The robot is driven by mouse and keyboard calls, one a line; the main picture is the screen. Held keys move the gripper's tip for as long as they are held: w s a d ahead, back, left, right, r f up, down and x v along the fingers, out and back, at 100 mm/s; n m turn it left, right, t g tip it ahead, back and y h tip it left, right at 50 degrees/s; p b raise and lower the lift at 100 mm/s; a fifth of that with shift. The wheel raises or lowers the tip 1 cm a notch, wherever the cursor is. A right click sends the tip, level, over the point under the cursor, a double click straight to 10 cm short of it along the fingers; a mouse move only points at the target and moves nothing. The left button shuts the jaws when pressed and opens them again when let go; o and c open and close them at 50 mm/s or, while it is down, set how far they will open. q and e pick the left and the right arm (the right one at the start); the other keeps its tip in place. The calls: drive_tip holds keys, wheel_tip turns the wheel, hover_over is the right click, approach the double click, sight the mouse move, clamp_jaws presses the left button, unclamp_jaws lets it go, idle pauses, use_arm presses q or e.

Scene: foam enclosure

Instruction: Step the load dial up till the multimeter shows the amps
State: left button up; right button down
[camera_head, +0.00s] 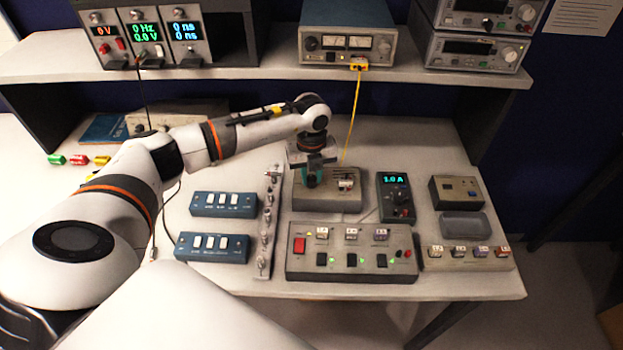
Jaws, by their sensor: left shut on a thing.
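My right gripper is not in view.
A panel with a red switch (299,245) and several black switches stands in front of the box. Two blue switch boxes (225,204) lie to the left. A yellow cable (352,115) hangs behind my gripper from the shelf instrument (347,20). A small tray (461,225) is at right.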

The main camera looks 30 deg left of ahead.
sight(311, 178)
use_arm(q)
drive_tip(key=shift+m+b, duration=0.8)
drive_tip(key=shift+m, duration=0.5)
drive_tip(key=o, duration=1)
drive_tip(key=shift+r+b, duration=0.35)
drive_tip(key=shift+r, duration=0.15)
wheel_tip(311, 178, up, 11)
drive_tip(key=b, duration=0.3)
